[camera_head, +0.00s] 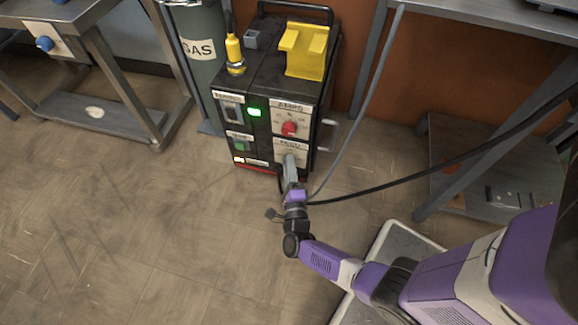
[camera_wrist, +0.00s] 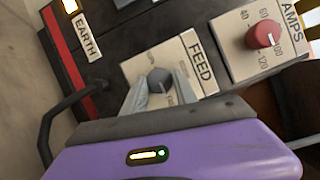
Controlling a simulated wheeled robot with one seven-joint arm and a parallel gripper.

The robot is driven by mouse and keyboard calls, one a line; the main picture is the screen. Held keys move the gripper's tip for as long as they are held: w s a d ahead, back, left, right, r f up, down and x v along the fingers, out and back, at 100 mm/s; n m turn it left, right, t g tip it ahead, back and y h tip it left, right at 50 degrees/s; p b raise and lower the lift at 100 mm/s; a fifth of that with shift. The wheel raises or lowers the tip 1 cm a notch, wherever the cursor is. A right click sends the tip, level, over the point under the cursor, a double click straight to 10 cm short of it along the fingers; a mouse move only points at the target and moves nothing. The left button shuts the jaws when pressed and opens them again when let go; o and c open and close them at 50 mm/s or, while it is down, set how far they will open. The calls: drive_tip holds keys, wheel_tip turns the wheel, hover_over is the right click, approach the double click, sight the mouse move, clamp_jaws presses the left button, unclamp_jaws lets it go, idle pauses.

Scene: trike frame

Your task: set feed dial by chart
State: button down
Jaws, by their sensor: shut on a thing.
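The feed dial (camera_wrist: 160,82) is a dark grey knob on a pale plate marked FEED (camera_wrist: 201,66), in the wrist view. My gripper (camera_wrist: 160,92) is shut on this knob, with one grey finger on each side of it. The fingers cover part of the scale, so the dial's setting cannot be read. In the head view my gripper (camera_head: 289,162) reaches the lower plate on the front of the black welder (camera_head: 262,125) and hides the knob. No chart can be made out in either view.
A red AMPS knob (camera_wrist: 263,35) sits beside the FEED plate. An EARTH label (camera_wrist: 88,38) and a black cable (camera_wrist: 62,108) are on the other side.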

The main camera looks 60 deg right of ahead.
drive_tip(key=shift+f, duration=0.1)
drive_tip(key=c, duration=1)
unclamp_jaws()
drive_tip(key=shift+o, duration=0.2)
drive_tip(key=p+v, duration=0.1)
drive_tip(key=v, duration=0.6)
drive_tip(key=shift+s+a, duration=0.3)
